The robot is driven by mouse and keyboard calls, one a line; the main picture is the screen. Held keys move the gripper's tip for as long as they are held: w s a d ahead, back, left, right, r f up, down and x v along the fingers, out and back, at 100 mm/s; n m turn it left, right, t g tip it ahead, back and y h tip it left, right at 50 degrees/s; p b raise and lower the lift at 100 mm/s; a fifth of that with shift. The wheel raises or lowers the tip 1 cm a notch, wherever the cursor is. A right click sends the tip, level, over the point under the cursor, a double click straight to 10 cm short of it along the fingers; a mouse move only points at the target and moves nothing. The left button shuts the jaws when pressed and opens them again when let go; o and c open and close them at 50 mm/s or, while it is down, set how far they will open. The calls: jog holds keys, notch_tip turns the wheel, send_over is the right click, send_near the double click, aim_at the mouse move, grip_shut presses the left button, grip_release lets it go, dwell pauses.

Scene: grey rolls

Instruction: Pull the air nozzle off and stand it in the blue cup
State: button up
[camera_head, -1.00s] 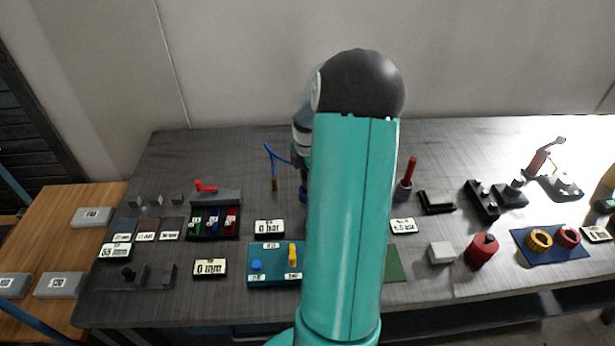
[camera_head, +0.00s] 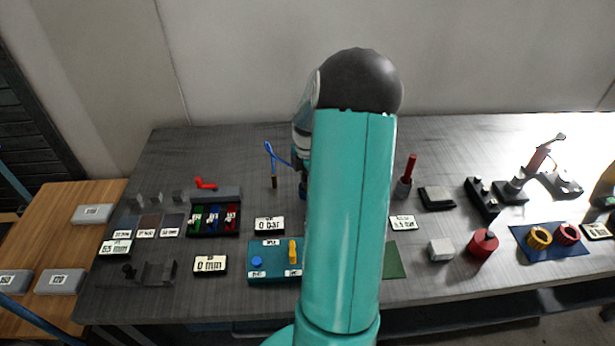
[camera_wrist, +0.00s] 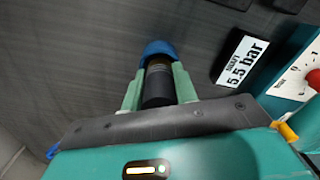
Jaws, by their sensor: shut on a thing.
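My gripper (camera_wrist: 158,88) is shut on a dark cylinder with a brownish upper band (camera_wrist: 158,75), which looks like the air nozzle. Its two pale green fingers press on either side. A round blue thing, likely the blue cup (camera_wrist: 158,48), is at the far end of the cylinder. I cannot tell if the nozzle is inside it or only in line with it.
A teal panel (camera_head: 265,273) with a blue knob and yellow lever is at the front, partly behind my arm. A red-handled tool (camera_head: 406,175) stands right. The table's back left is clear.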

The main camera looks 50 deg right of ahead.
jog(key=shift+f, duration=0.1)
jog(key=o, duration=1.2)
jog(key=shift+c, duration=0.2)
jog(key=shift+f, duration=0.1)
notch_tip(320, 180, up, 14)
jog(key=shift+f, duration=0.1)
jog(key=shift+s, duration=0.1)
